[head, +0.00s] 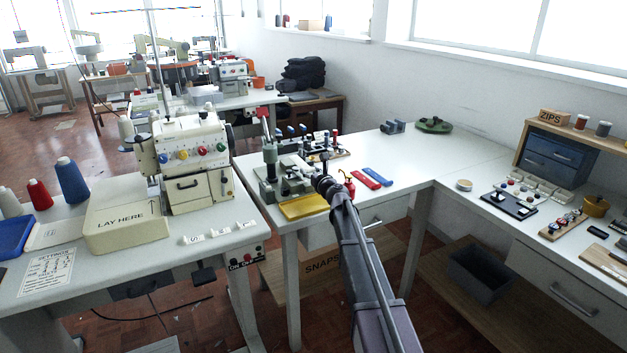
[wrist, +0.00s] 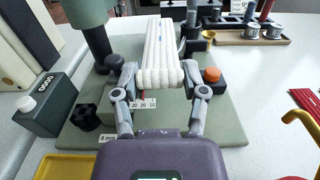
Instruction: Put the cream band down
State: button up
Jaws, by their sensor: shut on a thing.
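The cream band (wrist: 159,50) is a ribbed, folded bundle in the wrist view. My gripper (wrist: 160,82) is shut on its near end, one finger on each side. The band points away from me, over the grey-green base plate (wrist: 222,122) of the press; I cannot tell whether it touches the plate. In the head view my gripper (head: 325,184) is at the front of the press (head: 270,172), and the band cannot be made out there.
A yellow tray (head: 305,207) lies before the press. An orange button (wrist: 211,75) and a black knob (wrist: 113,62) flank the band. Red (head: 364,180) and blue (head: 377,176) strips lie to the right.

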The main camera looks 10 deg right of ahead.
jog(key=shift+f+b, duration=0.9)
jog(key=shift+f, duration=0.3)
jog(key=shift+f+b, duration=0.6)
jog(key=o, duration=0.8)
jog(key=shift+o, duration=0.2)
jog(key=shift+r, duration=0.1)
jog(key=shift+r+p, duration=0.65)
jog(key=shift+p, duration=0.1)
jog(key=v, duration=1.2)
jog(key=shift+f, duration=0.1)
jog(key=shift+s, duration=0.15)
